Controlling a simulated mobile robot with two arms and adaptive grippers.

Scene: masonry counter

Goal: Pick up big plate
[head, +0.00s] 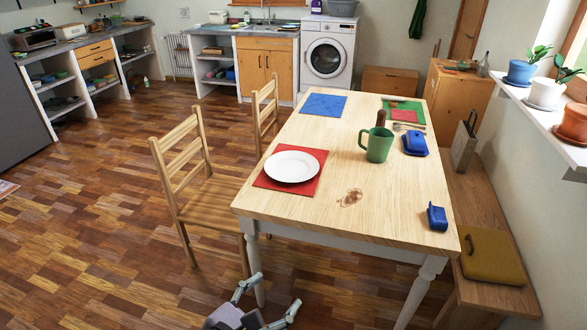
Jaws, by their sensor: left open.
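A big white round plate (292,166) lies flat on a red placemat (264,181) at the front left of the wooden table (300,206). My left gripper (270,293) shows at the bottom of the head view, over the floor in front of the table. Its two fingers are spread apart with nothing between them. It is well apart from the plate and lower in the picture. My right gripper is not in the picture.
On the table are a green mug (377,144), a blue butter dish (415,143), a small blue object (437,217) and a blue placemat (323,104). A wooden chair (182,160) stands left of the plate. A bench (480,210) runs along the right.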

